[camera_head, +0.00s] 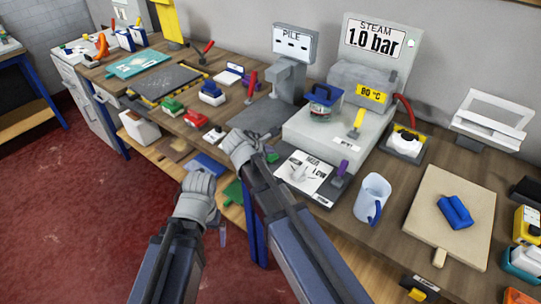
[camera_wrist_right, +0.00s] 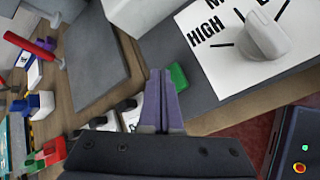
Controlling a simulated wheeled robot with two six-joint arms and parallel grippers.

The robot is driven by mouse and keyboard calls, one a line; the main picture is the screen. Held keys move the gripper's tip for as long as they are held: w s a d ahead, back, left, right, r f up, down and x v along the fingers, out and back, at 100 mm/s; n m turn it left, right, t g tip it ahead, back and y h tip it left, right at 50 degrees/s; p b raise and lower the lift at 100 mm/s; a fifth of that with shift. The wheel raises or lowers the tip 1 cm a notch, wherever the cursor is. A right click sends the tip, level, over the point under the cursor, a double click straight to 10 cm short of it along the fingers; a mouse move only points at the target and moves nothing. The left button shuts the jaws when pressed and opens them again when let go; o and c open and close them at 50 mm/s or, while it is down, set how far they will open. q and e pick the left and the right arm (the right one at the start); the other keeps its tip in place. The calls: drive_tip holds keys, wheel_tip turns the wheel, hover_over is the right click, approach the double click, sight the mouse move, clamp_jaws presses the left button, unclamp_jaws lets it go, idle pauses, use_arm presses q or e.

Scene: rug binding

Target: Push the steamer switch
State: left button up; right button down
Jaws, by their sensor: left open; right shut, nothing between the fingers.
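The steamer (camera_head: 330,130) is a pale grey unit on the bench under a "STEAM 1.0 bar" sign. At its front is a dark panel with a white label plate (camera_head: 305,170) and a pale knob (camera_head: 299,174). The knob (camera_wrist_right: 268,36) also shows in the right wrist view, near the word "HIGH". My right gripper (camera_wrist_right: 161,78) is shut and empty, its fingers beside a small green piece (camera_wrist_right: 178,76) at the panel's edge. I cannot tell whether they touch. My left gripper (camera_head: 222,232) is open, low before the bench, its fingers mostly hidden.
Red and green clamps (camera_head: 183,112) stand left.

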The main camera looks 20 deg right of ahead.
drive_tip(key=shift+f+b, duration=0.45)
drive_tip(key=shift+f, duration=0.1)
drive_tip(key=shift+r, duration=0.2)
idle(0.3)
drive_tip(key=shift+r+p, duration=0.85)
drive_tip(key=shift+p, duration=0.15)
wheel_tip(320, 180, up, 6)
drive_tip(key=p, duration=0.6)
